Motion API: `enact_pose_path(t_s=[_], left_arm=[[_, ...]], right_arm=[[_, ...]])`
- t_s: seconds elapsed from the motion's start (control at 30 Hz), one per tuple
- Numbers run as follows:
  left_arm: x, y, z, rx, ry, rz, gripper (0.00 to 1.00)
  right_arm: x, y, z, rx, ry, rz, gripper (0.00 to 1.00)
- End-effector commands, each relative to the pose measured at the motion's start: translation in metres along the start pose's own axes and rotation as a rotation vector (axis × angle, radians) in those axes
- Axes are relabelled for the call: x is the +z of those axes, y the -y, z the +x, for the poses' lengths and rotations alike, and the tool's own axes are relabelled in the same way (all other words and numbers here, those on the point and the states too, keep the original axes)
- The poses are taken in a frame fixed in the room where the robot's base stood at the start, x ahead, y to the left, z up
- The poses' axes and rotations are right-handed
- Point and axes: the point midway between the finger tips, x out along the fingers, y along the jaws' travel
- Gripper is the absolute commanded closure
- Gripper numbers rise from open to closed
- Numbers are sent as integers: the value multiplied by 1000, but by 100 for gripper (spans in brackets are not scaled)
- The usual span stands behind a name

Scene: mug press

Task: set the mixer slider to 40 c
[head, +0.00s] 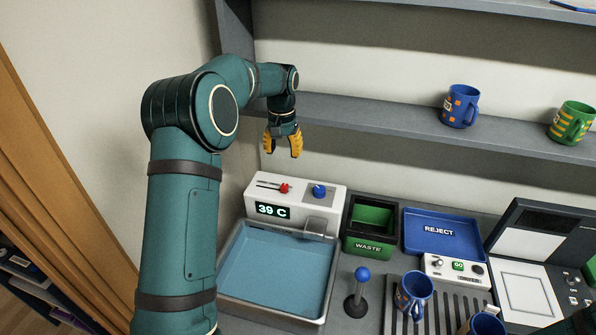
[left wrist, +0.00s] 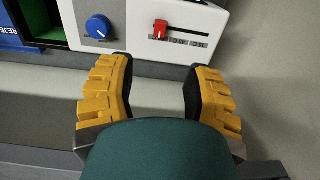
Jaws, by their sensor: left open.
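The white mixer box (head: 332,197) stands behind a basin of blue water (head: 275,271). Its display (head: 272,211) reads 39 C. A red slider knob (head: 284,188) sits on a dark slot on its top, with a blue dial (head: 319,191) to its right. The red slider (left wrist: 160,28) and the blue dial (left wrist: 98,27) also show in the left wrist view. My left gripper (head: 284,152) is open and empty, above and behind the mixer, apart from the slider. Its yellow fingers (left wrist: 158,95) are spread in the wrist view. My right gripper does not show.
A green waste bin (head: 368,247), a blue reject tray (head: 442,233) and a button box (head: 455,270) stand right of the mixer. A blue-knobbed lever (head: 362,274) stands in front. A shelf with mugs (head: 460,106) runs behind. A wall is close on the left.

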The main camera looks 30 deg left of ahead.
Motion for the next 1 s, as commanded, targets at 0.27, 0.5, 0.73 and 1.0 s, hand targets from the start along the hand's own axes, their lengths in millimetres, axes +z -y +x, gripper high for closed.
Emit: enact_pose_path(t_s=[0.27,0.5,0.73,1.0], left_arm=[[0,0,14,0,2,-1,50],[1,0,59,0,4,0,50],[0,0,102,0,3,0,50],[0,0,133,0,0,0,50]], right_arm=[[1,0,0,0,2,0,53],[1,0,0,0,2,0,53],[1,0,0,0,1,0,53],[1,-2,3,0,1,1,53]])
